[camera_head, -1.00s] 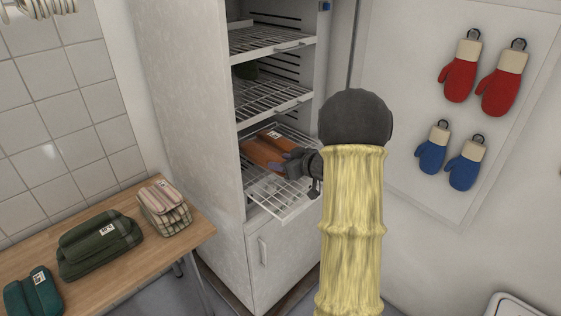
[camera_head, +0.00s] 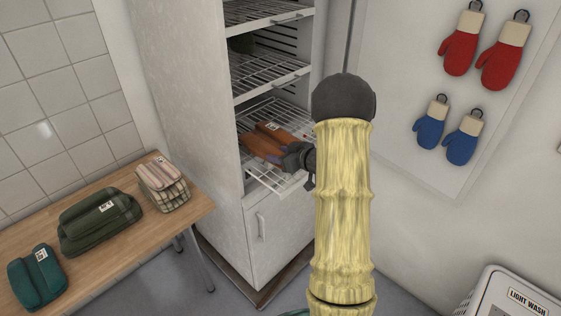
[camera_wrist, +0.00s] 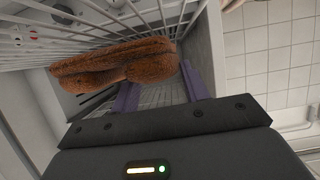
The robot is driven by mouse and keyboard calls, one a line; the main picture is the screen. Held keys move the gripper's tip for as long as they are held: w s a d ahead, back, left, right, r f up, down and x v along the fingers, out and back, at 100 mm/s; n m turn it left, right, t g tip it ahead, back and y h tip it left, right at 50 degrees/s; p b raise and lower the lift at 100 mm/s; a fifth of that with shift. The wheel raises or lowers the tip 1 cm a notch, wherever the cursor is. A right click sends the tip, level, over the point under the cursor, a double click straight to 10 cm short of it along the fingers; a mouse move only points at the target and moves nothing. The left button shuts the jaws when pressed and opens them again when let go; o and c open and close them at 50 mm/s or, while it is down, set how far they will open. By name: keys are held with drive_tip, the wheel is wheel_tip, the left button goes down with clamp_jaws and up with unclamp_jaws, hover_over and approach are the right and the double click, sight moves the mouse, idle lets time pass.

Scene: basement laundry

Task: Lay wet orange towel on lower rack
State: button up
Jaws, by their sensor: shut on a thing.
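The orange towel (camera_head: 259,146), a folded brown-orange bundle with a white label, is inside the open white cabinet at the lower rack. My gripper (camera_head: 282,161) is shut on its near end, reaching in from the right. The lower rack (camera_head: 270,180) is a white wire shelf; its front part shows below the towel. In the wrist view the towel (camera_wrist: 115,62) spans the wires beyond the purple fingers (camera_wrist: 160,88). Whether the towel touches the rack all along cannot be told. My arm hides the cabinet's right side.
A wooden table (camera_head: 150,235) at left holds green (camera_head: 98,220), teal (camera_head: 37,277) and striped (camera_head: 163,185) bundles. Mitts (camera_head: 461,40) hang on the right wall.

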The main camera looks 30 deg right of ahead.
wheel_tip(320, 180, down, 3)
idle(0.3)
drive_tip(key=o, duration=1.1)
drive_tip(key=b+v, duration=0.1)
drive_tip(key=v, duration=1.1)
drive_tip(key=shift+w+r, duration=0.1)
